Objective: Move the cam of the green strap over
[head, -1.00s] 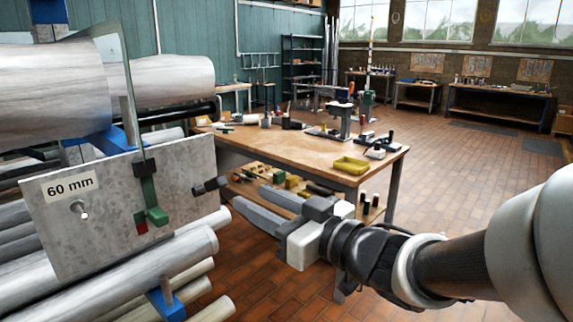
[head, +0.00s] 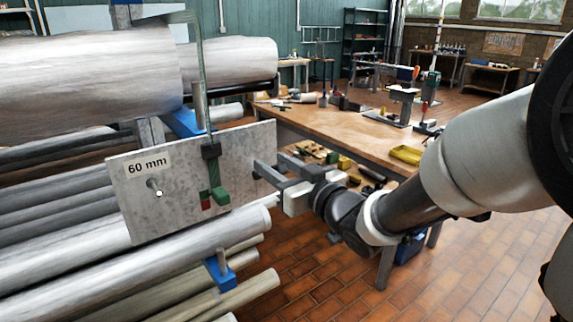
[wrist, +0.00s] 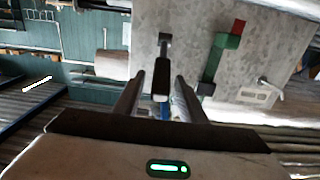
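The green strap (head: 202,90) runs down in front of the galvanised plate (head: 135,215) marked 60 mm. Its cam (head: 219,195) is a green lever below a black block, pointing down, with a red patch (head: 206,201) beside it. In the wrist view the green cam (wrist: 215,58) is right of my fingers, outside them. My gripper (head: 275,168) is at the plate's right end, right of the cam. Its fingers (wrist: 157,92) are open, one on each side of a black lever (wrist: 161,70) on the plate, with gaps visible. My fingers partly hide that lever in the head view.
Large grey pipes (head: 90,75) lie behind and above the plate, thinner pipes (head: 200,240) below it, near my gripper. A wooden workbench (head: 340,130) with tools and a yellow tray (head: 406,154) stands behind my arm. Tiled floor is free at the lower right.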

